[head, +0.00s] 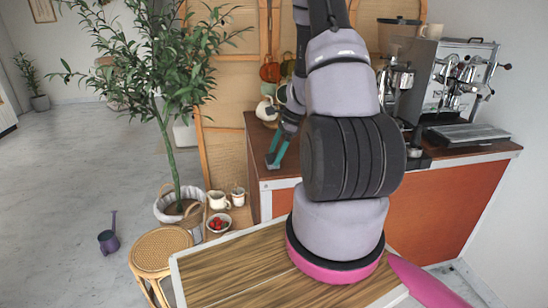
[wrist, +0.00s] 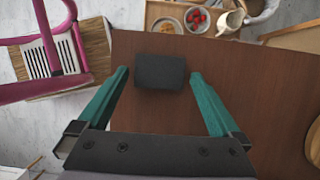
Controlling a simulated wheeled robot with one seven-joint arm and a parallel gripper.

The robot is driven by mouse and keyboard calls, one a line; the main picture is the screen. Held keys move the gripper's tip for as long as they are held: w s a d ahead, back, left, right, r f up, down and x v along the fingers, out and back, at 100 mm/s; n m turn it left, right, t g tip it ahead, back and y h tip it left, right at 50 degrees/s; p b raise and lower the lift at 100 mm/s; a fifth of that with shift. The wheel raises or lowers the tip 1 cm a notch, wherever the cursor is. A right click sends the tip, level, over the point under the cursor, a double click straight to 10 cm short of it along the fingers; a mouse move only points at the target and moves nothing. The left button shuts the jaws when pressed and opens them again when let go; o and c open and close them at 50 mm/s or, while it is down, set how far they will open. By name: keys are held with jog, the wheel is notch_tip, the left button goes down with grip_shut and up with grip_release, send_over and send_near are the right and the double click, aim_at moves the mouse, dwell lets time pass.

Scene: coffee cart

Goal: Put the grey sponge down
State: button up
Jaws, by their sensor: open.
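The grey sponge (wrist: 161,72) shows in the wrist view as a dark block on the brown counter top (wrist: 165,112), close to the counter's edge. My gripper (wrist: 160,75) is open, with one teal finger on each side of the sponge. In the head view my gripper (head: 276,152) is over the left end of the counter (head: 262,140), partly behind my arm. I cannot make out the sponge in the head view.
An espresso machine (head: 460,85) stands on the counter's right part. Beyond the counter edge, a lower wooden tray (wrist: 152,14) holds a bowl of strawberries (wrist: 197,18) and a jug (wrist: 231,20). The counter around the sponge is clear.

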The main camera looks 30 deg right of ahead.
notch_tip(320, 180, up, 17)
jog(key=s+n, duration=0.2)
jog(key=n, duration=0.1)
jog(key=s+a+r+n+t+h, duration=0.1)
jog(key=s+a+r+n+t, duration=0.2)
jog(key=s+a+r+n, duration=0.4)
jog(key=s+a+r+n+t+h, duration=0.1)
jog(key=s+a+r+n+t, duration=0.2)
jog(key=s+a+r+n, duration=0.4)
jog(key=s+r, duration=0.3)
jog(key=r, duration=0.3)
jog(key=shift+s+a+r, duration=0.2)
jog(key=shift+a, duration=0.15)
